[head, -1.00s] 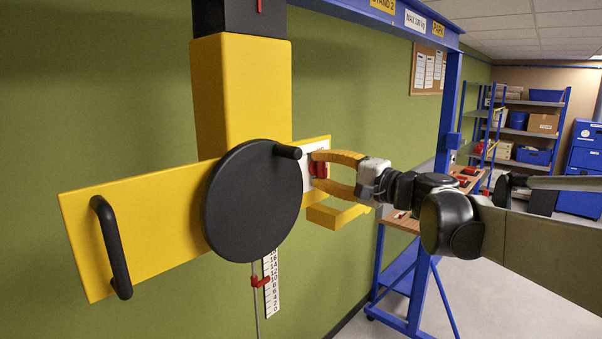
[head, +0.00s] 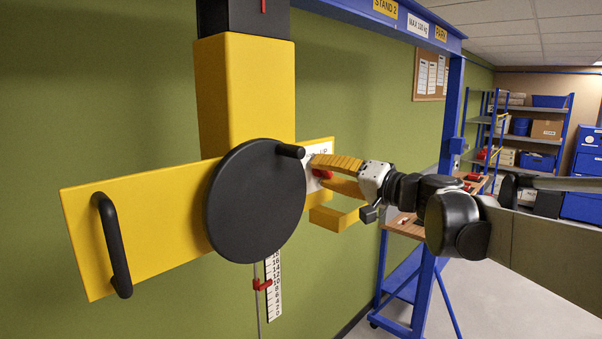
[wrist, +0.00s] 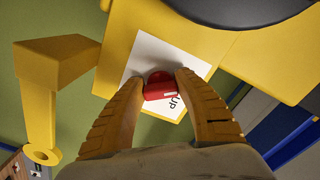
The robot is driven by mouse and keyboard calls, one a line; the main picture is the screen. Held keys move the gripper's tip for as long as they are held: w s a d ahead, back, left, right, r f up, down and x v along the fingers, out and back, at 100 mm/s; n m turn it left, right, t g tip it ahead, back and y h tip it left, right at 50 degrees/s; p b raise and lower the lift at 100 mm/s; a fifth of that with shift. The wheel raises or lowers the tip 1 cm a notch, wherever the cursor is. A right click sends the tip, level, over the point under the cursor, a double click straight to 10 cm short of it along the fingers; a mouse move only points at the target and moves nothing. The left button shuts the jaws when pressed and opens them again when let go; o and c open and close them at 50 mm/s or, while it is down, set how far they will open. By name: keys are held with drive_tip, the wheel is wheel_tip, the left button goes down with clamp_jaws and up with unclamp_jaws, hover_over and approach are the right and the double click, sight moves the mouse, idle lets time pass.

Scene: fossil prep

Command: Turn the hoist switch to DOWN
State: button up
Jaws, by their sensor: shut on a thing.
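The hoist switch is a red knob (wrist: 158,88) on a white label plate (wrist: 146,52), which is fixed to the yellow crossbar (head: 130,230). In the wrist view the word "UP" shows on the plate beside the knob; no "DOWN" mark is readable. My gripper (wrist: 160,86) has its two yellow ribbed fingers closed on the red knob, one on each side. In the head view the red knob (head: 322,174) shows partly between the fingers of my gripper (head: 322,172), and the plate is partly hidden by the black disc.
A large black disc (head: 256,200) with a peg stands left of the switch. A black handle (head: 112,245) is at the bar's left end. A yellow hook-like bracket (head: 337,217) sits just below the gripper. The blue frame (head: 449,110) stands behind my arm.

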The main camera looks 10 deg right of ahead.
idle(0.3)
drive_tip(key=o, duration=1.2)
drive_tip(key=v, duration=1.2)
